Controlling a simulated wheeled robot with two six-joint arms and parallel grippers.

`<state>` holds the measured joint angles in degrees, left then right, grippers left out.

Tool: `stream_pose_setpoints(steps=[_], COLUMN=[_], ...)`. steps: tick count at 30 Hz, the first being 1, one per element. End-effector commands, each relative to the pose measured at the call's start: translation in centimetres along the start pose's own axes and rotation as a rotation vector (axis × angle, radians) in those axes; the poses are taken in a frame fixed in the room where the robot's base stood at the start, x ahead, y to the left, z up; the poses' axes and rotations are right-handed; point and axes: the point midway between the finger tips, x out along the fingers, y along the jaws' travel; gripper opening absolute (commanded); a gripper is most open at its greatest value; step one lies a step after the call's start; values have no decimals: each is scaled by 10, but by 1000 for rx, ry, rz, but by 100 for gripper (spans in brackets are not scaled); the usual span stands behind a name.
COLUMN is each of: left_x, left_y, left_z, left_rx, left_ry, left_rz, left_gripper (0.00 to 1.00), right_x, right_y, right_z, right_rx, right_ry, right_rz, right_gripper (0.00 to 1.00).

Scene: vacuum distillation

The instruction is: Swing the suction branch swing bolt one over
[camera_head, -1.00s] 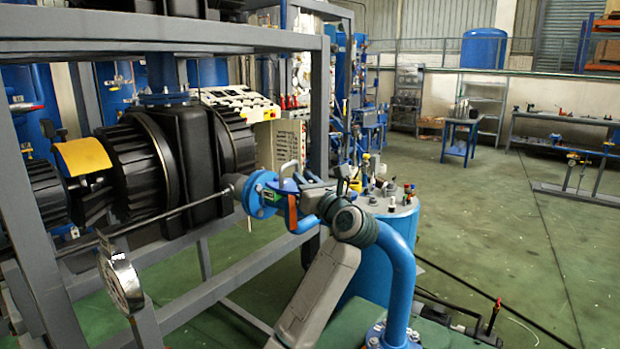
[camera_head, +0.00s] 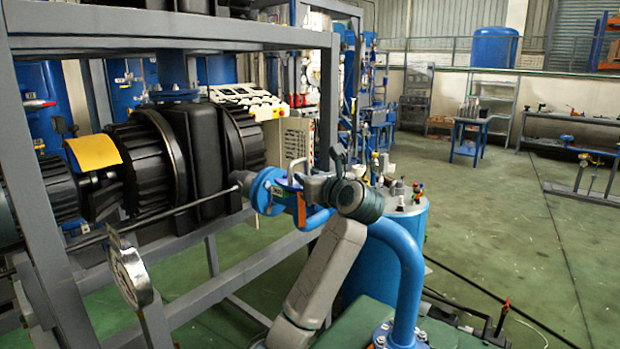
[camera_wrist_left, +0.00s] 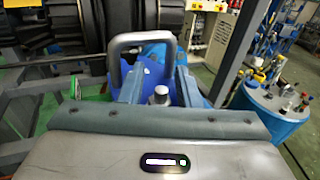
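The suction branch ends in a blue flange (camera_head: 262,191) at the middle of the head view, with a grey U-shaped handle (camera_head: 293,170) on top. In the left wrist view the handle (camera_wrist_left: 142,42) rises beyond my fingers, in front of blue metal. My left gripper (camera_head: 301,187) is at the flange. In the left wrist view, my left gripper (camera_wrist_left: 160,84) has its two fingers apart, one on each side of a small silver bolt head (camera_wrist_left: 160,95), likely the swing bolt. I cannot tell whether either finger touches it. My right gripper is out of view.
A grey steel frame (camera_head: 328,110) surrounds the black ribbed pump (camera_head: 150,155) on the left. A thin rod (camera_head: 170,213) and a round gauge (camera_head: 130,272) stand nearby. A blue tank (camera_head: 405,225) and blue pipe (camera_head: 408,275) are close on the right.

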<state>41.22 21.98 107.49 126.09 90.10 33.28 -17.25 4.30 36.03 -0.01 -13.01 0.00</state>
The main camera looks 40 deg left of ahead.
Motion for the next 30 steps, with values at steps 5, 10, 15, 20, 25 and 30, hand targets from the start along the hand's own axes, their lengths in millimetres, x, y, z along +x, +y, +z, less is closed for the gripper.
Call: stream_pose_setpoints(steps=[5,10,15,20,25,30], left_x=[-16,-46,-76,-95,-105,-107], left_y=[-1,-2,-1,-1,0,0], left_z=[-3,-4,-3,-2,-1,0], left_rx=[-3,-6,-5,-3,-2,0], left_ry=[2,4,3,2,1,1], left_rz=[-3,-6,-5,-3,-1,0], left_gripper=[30,30,30,30,30,30], right_x=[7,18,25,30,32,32], right_y=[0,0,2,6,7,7], right_z=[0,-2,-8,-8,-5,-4], right_rx=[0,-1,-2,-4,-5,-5], right_ry=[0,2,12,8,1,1], right_rz=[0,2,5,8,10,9], right_gripper=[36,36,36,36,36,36])
